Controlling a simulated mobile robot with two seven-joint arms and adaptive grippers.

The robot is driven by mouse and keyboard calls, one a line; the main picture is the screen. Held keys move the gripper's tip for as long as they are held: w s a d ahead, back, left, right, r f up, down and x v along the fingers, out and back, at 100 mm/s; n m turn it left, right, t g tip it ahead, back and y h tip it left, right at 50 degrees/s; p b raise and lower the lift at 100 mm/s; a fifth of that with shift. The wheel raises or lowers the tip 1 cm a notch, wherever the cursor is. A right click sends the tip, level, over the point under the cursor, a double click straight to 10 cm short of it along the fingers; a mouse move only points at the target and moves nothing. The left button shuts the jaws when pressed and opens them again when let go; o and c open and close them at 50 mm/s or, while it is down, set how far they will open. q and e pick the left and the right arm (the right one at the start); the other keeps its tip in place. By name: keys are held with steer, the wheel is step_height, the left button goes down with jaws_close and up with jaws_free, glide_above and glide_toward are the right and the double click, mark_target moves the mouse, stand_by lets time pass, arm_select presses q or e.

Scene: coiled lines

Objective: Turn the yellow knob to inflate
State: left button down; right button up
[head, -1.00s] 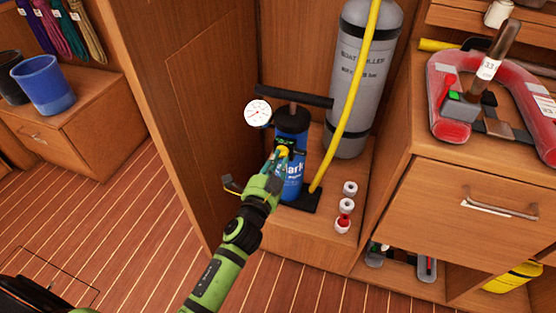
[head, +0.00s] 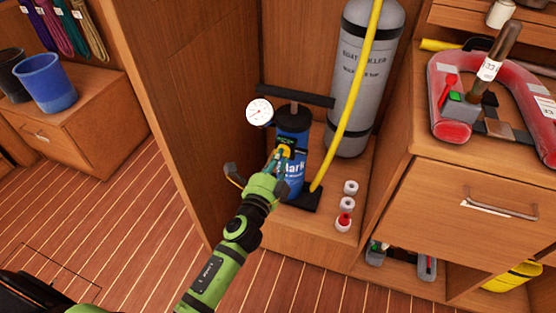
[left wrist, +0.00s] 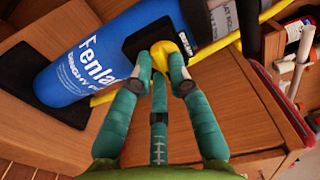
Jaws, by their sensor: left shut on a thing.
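The yellow knob (left wrist: 171,54) sits on a black plate (left wrist: 160,35) on the side of a blue pump (left wrist: 92,58). In the head view the knob (head: 284,150) is partly covered by my gripper. My left gripper (left wrist: 160,75) is shut on the knob, with a teal finger on each side of it. It also shows in the head view (head: 278,163), reaching up from below to the front of the pump (head: 293,172). A white round gauge (head: 259,111) is beside the pump's top, under a black bar handle (head: 295,96). My right gripper is not in view.
A grey cylinder (head: 363,85) stands right behind the pump, with a yellow hose (head: 345,120) running down in front of it. Several small white and red rolls (head: 347,203) lie on the wooden ledge. A wooden cabinet (head: 470,195) closes off the right.

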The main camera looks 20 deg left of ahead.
arm_select(q)
steer(key=c, duration=1.2)
jaws_free()
steer(key=s, duration=1.2)
steer(key=shift+a, duration=0.2)
